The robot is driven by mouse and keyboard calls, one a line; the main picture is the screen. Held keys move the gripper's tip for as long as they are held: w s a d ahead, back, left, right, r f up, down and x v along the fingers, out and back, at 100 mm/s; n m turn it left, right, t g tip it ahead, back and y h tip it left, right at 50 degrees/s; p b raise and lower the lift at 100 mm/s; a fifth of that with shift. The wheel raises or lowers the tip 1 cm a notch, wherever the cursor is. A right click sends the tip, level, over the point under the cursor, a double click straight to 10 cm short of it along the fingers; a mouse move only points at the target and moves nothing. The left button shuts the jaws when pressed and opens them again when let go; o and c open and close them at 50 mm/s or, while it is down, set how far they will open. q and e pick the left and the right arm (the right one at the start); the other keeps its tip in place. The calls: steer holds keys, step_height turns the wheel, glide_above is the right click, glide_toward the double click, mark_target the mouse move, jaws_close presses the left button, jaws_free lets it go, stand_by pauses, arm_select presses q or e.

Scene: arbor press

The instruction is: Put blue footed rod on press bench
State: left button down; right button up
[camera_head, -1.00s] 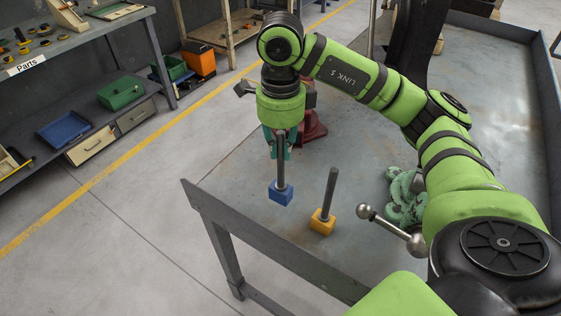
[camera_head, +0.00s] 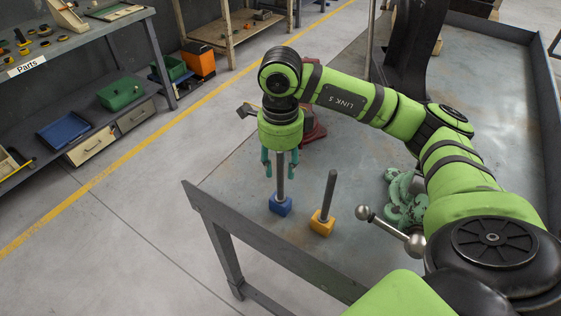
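The blue footed rod (camera_head: 280,203) stands upright on the press bench (camera_head: 340,178), near the bench's left edge. It is a dark grey rod with a blue block as its foot. My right gripper (camera_head: 280,173) points down around the upper part of the rod. Its teal fingers are spread apart, with gaps on both sides of the rod. The rod's top end is hidden by the gripper. My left gripper does not show.
A yellow-footed rod (camera_head: 321,221) stands on the bench just right of the blue one. A ball-ended lever (camera_head: 393,232) and green machine parts (camera_head: 404,197) are further right. A red object (camera_head: 314,128) is behind the gripper. A parts shelf (camera_head: 75,42) stands at the left.

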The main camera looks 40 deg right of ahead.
step_height(320, 180, up, 4)
steer(key=shift+w+r+b, duration=0.15)
steer(key=shift+b, duration=0.5)
step_height(320, 180, up, 8)
steer(key=shift+f+p, duration=0.1)
steer(key=shift+p, duration=0.4)
